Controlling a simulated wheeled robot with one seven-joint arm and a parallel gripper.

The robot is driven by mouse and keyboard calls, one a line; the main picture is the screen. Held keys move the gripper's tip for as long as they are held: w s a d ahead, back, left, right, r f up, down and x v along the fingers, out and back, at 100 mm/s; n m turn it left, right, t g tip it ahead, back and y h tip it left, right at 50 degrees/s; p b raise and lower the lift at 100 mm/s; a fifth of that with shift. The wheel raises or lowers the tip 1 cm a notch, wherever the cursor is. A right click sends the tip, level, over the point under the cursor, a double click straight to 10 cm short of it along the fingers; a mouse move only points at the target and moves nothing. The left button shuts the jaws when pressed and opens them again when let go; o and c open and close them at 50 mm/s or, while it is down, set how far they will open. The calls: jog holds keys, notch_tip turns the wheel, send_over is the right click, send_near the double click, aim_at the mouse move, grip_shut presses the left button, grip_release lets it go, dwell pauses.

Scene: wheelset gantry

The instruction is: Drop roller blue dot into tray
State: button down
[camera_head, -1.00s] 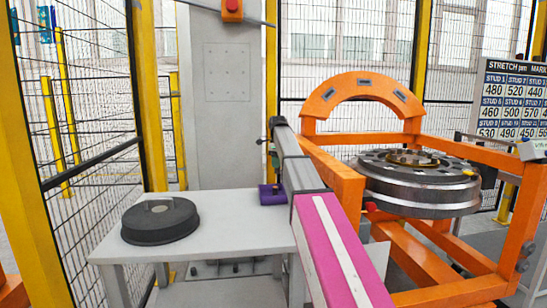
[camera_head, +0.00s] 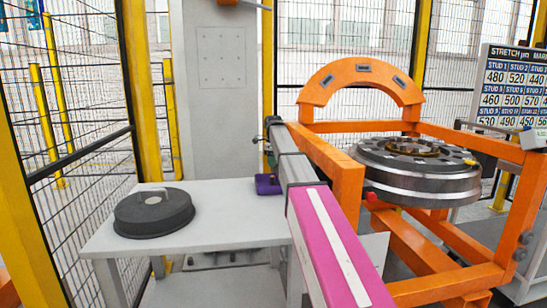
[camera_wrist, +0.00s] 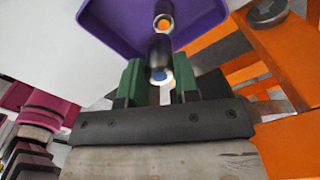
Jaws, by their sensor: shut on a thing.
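The purple tray (camera_head: 266,186) sits at the right end of the grey table and also fills the top of the wrist view (camera_wrist: 205,20). My gripper (camera_wrist: 161,84) has green fingers shut on a dark roller (camera_wrist: 160,52), whose near end shows a blue dot. The roller is in front of the tray in the wrist view, and its height above the tray floor is hard to tell. A small round piece with a bright end (camera_wrist: 163,20) shows beyond it against the tray; I cannot tell if it is a separate roller. In the head view my arm hides the gripper's grip.
A dark round lid-like part (camera_head: 153,213) lies on the grey table (camera_head: 225,222) left of the tray. The orange gantry frame (camera_head: 346,178) with the wheel (camera_head: 418,172) stands close on the right. A yellow-posted mesh fence (camera_head: 140,90) bounds the left and back.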

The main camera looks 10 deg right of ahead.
jog(key=shift+f, duration=0.1)
jog(key=c, duration=0.8)
grip_release()
notch_tip(320, 180, up, 10)
jog(key=shift+f, duration=0.15)
jog(key=shift+r, duration=0.6)
